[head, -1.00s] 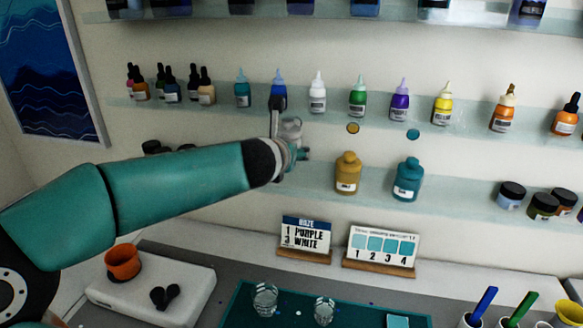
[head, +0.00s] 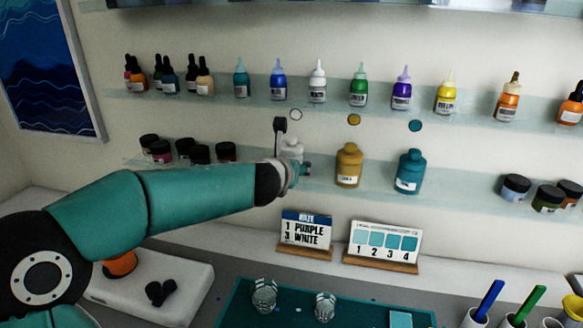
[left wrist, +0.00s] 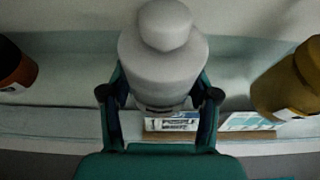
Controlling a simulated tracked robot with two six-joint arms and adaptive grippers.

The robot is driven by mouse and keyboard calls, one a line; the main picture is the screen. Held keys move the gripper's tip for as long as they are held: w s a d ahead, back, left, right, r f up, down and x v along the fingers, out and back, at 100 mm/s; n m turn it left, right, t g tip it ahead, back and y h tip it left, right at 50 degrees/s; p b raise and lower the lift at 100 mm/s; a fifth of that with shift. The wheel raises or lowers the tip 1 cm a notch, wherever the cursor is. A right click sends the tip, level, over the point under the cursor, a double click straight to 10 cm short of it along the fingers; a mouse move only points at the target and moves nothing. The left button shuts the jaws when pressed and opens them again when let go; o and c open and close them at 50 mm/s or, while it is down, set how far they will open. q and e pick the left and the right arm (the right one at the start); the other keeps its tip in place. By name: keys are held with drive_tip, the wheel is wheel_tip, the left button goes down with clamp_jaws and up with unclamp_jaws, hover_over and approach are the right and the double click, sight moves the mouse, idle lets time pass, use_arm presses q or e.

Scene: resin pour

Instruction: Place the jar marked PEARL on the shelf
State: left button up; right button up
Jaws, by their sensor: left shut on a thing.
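A white-grey jar (head: 292,148) with a rounded cap is at the lower shelf (head: 323,175), left of the gold jar (head: 348,166). It also shows upright in the left wrist view (left wrist: 163,62). Its label is not readable, so I cannot confirm PEARL. My left gripper (head: 291,172) is shut on the jar, with a finger on each side in the left wrist view (left wrist: 160,95). The forearm and gripper hide the jar's lower part in the head view. I cannot tell whether its base touches the shelf. My right gripper is not in view.
A teal jar (head: 410,172) stands right of the gold one. Small dark-lidded pots (head: 160,151) stand to the left on the same shelf. Dropper bottles line the shelf above (head: 298,97).

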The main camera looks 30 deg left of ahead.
use_arm(q)
drive_tip(key=o, duration=1.4)
drive_tip(key=shift+o, duration=0.2)
drive_tip(key=v, duration=1.2)
